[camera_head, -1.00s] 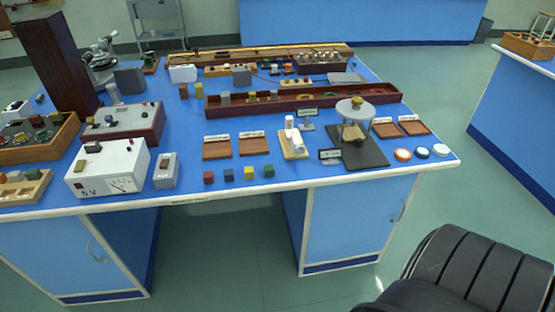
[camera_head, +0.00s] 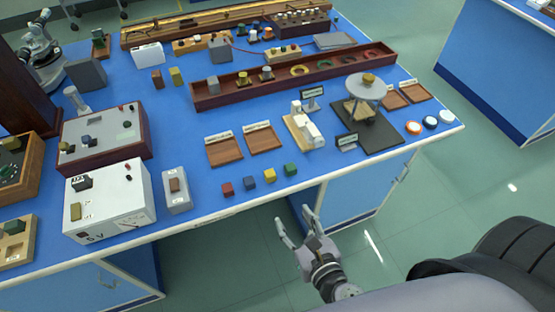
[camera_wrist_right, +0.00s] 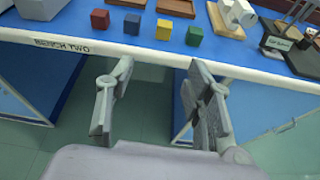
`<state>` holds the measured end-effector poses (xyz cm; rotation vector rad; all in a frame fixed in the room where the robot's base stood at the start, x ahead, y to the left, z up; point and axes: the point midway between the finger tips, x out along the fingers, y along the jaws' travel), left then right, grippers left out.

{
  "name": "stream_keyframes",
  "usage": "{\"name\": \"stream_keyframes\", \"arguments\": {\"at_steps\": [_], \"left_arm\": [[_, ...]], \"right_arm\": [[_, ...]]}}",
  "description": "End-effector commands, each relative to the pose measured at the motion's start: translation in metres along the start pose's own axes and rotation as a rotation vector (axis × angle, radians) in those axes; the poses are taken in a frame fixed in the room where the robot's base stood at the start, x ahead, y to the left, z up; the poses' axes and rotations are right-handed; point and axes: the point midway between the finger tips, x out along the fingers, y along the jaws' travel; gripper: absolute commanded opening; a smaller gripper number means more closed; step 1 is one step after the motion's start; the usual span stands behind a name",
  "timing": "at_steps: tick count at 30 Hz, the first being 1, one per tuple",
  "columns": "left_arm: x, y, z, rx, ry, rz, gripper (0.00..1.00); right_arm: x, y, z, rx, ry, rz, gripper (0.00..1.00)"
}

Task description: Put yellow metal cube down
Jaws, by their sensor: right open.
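The yellow cube (camera_head: 270,175) sits on the blue bench top near its front edge, in a row between the blue cube (camera_head: 249,182) and the green cube (camera_head: 290,169), with the red cube (camera_head: 227,189) at the left end. In the right wrist view the yellow cube (camera_wrist_right: 164,30) stands beyond the bench edge, ahead of the fingers. My right gripper (camera_head: 296,225) is open and empty in front of the bench, apart from the cubes. It also shows open in the right wrist view (camera_wrist_right: 160,105). My left gripper is not in view.
Behind the cubes lie two brown trays (camera_head: 224,151) (camera_head: 263,138) with labels. A white device (camera_head: 305,128) and a round-topped stand (camera_head: 366,90) are to the right. A power supply (camera_head: 108,200) stands left.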

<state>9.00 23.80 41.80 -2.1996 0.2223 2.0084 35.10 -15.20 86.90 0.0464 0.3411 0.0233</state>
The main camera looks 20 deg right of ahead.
Motion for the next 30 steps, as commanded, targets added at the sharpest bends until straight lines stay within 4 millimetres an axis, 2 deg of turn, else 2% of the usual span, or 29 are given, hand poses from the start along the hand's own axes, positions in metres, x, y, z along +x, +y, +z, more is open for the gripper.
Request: {"name": "stream_keyframes", "arguments": {"at_steps": [1,5,18,21,30], "left_arm": [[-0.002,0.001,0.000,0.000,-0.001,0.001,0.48],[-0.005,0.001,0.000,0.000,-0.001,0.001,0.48],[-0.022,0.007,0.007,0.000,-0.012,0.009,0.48],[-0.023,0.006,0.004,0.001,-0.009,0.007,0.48],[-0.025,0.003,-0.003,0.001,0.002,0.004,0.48]], "right_arm": [[-0.004,0.001,0.012,-0.031,-0.020,0.001,0.48],[0.002,0.002,0.022,-0.063,-0.040,0.000,0.48],[0.091,0.002,0.025,-0.058,-0.039,0.000,0.48],[0.106,0.002,0.024,-0.058,-0.038,0.000,0.48],[0.130,0.002,0.021,-0.056,-0.036,0.000,0.48]]}}
